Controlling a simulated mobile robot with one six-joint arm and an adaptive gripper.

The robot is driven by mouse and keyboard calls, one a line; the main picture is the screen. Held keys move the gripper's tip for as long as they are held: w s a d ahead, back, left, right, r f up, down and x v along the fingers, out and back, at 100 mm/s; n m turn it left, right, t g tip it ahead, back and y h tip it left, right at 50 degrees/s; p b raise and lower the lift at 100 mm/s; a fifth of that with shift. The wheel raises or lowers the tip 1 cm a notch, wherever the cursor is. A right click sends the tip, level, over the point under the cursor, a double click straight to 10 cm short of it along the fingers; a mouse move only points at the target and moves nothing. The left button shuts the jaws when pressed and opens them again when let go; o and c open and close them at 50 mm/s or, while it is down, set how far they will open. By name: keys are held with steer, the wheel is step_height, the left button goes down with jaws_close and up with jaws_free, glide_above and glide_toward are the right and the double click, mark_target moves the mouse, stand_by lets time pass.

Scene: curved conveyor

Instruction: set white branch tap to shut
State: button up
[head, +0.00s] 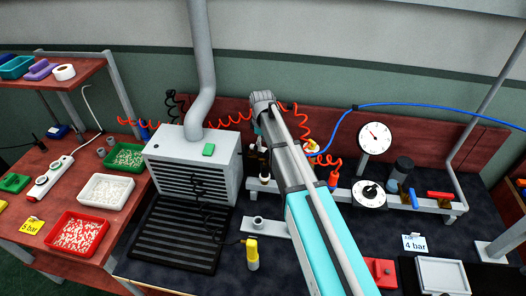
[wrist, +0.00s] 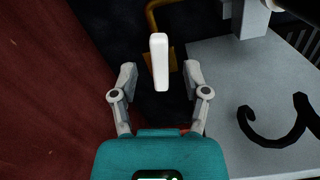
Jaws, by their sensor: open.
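The white tap handle (wrist: 159,62) shows in the wrist view as a rounded white bar, long side up and down in the picture. A brass-coloured part (wrist: 155,18) shows behind it. My gripper (wrist: 160,75) is open, with one finger on each side of the handle and a visible gap on both sides. I cannot tell whether the fingertips are level with the handle in depth. In the head view my arm covers most of the tap area, and the gripper is mostly hidden.
A grey vented box (head: 192,165) with a duct stands left of my arm. Right of it are a dial gauge (head: 375,137), a blue lever (head: 413,198) and a red lever (head: 440,195). Red coiled hoses (head: 318,158) and a blue hose (head: 430,105) run near the arm.

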steer(key=shift+f+b, duration=1)
steer(key=shift+f, duration=0.25)
jaws_close()
steer(key=shift+d, duration=0.15)
